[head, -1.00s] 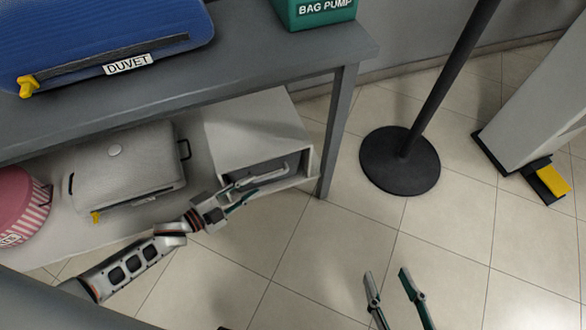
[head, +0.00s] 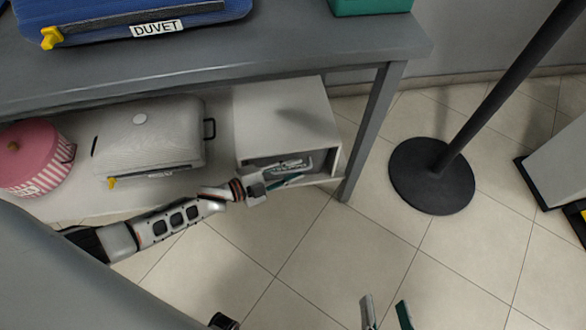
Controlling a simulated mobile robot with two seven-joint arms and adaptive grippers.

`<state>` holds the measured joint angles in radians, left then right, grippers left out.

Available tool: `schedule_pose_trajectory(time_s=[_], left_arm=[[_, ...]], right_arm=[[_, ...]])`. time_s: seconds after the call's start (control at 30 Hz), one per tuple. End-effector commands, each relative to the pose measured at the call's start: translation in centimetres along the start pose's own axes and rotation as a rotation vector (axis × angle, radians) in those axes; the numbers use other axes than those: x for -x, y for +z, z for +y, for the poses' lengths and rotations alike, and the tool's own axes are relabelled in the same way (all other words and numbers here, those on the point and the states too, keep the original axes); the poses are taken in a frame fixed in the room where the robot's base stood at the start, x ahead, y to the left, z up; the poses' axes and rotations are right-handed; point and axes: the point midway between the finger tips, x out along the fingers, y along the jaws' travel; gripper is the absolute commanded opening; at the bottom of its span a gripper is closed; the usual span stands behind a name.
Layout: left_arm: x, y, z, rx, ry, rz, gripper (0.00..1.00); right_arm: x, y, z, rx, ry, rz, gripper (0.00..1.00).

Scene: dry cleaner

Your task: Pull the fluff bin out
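A white box unit (head: 285,112) stands on the lower shelf under the table, its front opening facing me. Inside the opening is a recessed bin front (head: 262,161) with a pale handle (head: 296,163); its label is too small to read. My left gripper (head: 286,179) is at the opening, its fingers at or just below the handle. The fingers overlap the handle, so I cannot tell whether they are closed on it. My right gripper (head: 385,314) is at the bottom edge, fingers apart, with nothing between them, over the floor.
On the lower shelf (head: 70,208) are a grey case (head: 150,140) and a pink striped round box (head: 28,160). A table leg (head: 370,130) stands just right of the unit. A blue duvet bag (head: 130,20) lies on top. A black post base (head: 432,176) stands right; the floor in front is clear.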

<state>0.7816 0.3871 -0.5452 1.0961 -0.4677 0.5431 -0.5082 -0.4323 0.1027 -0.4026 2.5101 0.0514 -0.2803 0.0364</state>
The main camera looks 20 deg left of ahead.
Motion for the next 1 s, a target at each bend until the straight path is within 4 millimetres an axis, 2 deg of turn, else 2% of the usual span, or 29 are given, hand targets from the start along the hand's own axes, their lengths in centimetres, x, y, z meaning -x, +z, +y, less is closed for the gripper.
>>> schedule_pose_trajectory(time_s=[0.13, 0.17, 0.23, 0.27, 0.63, 1.0], left_arm=[[0.0, 0.0, -0.1, 0.000, -0.001, 0.000, 0.25], [0.0, 0.0, -0.1, 0.000, -0.001, 0.000, 0.22], [0.0, 0.0, -0.1, 0.000, -0.001, 0.000, 0.04], [0.0, 0.0, -0.1, 0.000, -0.001, 0.000, 0.00], [0.3, -0.8, 0.3, 0.001, -0.002, 0.000, 0.00], [2.3, -5.6, 3.8, 0.003, -0.003, 0.001, 0.00]], right_arm=[[0.0, -0.1, 0.0, 0.000, 0.000, 0.002, 0.40], [0.0, -0.1, 0.0, 0.000, 0.000, 0.002, 0.40], [0.0, -0.1, 0.0, 0.000, 0.000, 0.002, 0.40], [0.0, -0.1, 0.0, 0.000, 0.000, 0.002, 0.40], [0.0, -0.4, 0.0, 0.015, 0.001, 0.005, 0.40], [0.2, -1.6, 1.7, 0.140, 0.031, -0.002, 0.40]])
